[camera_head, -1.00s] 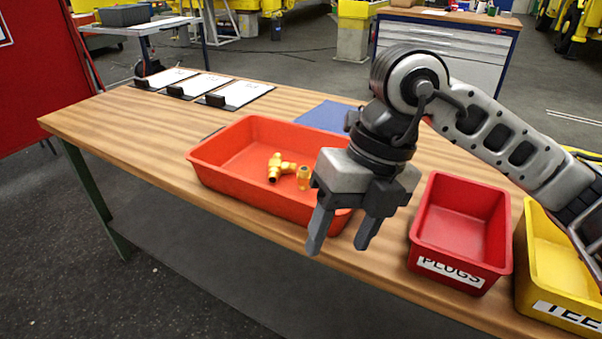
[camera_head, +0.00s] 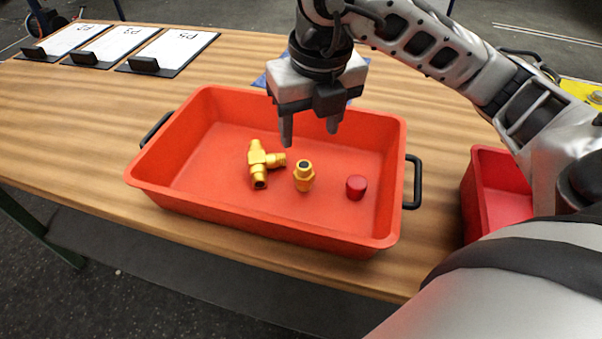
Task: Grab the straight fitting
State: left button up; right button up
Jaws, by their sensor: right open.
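The straight fitting (camera_head: 304,176), a short brass piece with a hex middle, stands in the orange-red tray (camera_head: 210,203). A brass tee fitting (camera_head: 260,163) lies to its left and a small red plug (camera_head: 356,187) to its right. My right gripper (camera_head: 309,136) is open and empty, fingers pointing down over the tray. In the picture its fingertips are just above the straight fitting, apart from it; the exact height gap is hard to tell. My left gripper is not in view.
The tray has black handles (camera_head: 413,182) at both ends. A red bin (camera_head: 495,190) stands to the right, partly hidden by my arm. Clipboards (camera_head: 170,50) lie at the back left. A blue mat (camera_head: 262,81) is behind my gripper. The table's left part is clear.

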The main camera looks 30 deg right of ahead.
aim_at(304, 165)
jog(key=f, duration=0.4)
jog(key=shift+w+d+f, duration=0.1)
jog(key=shift+w+f, duration=0.25)
jog(key=shift+w, duration=0.05)
jog(key=shift+w+a+f+p, duration=0.15)
jog(key=shift+f+p, duration=0.1)
jog(key=shift+f, duration=1.1)
jog(key=shift+w+a+f+p, duration=0.1)
jog(key=shift+f+p, duration=0.15)
jog(key=shift+f, duration=1.05)
jog(key=c, duration=1.1)
